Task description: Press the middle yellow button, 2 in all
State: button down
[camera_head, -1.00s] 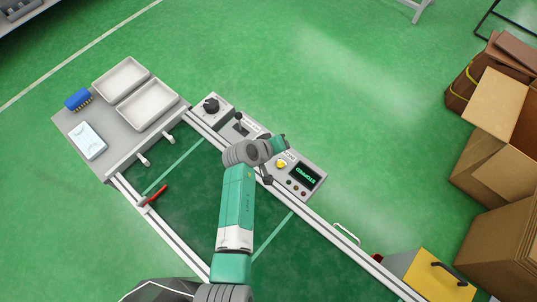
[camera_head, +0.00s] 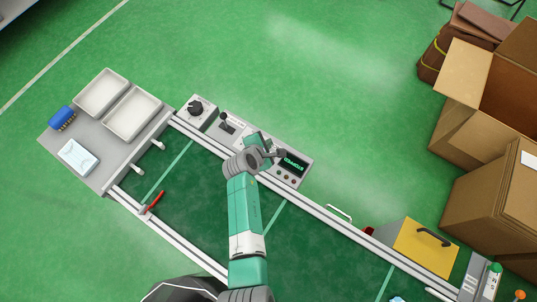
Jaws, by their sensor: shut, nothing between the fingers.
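The grey control panel (camera_head: 303,176) lies at the middle of the line, with a dark display (camera_head: 293,162) showing green text too small to read surely. Small dark and red knobs or buttons (camera_head: 284,177) sit along its near edge. No yellow button shows; my wrist and gripper cover the left part of the panel. My gripper (camera_head: 281,153) is shut and empty, over the panel just left of the display. I cannot tell whether its tip touches anything.
Left of the panel are a small lever (camera_head: 226,122) and a black rotary knob (camera_head: 195,107). White trays (camera_head: 132,113), a blue brush (camera_head: 62,117) and a red-handled lever (camera_head: 154,202) lie farther left. A yellow-lidded box (camera_head: 425,247) and cartons (camera_head: 490,208) stand right.

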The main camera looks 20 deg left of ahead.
notch_tip(320, 180, down, 8)
jog(key=b, duration=0.7)
jog(key=shift+b, duration=0.35)
jog(key=shift+f+b, duration=0.3)
jog(key=shift+f, duration=0.1)
dwell(1.0)
jog(key=shift+f, duration=0.4)
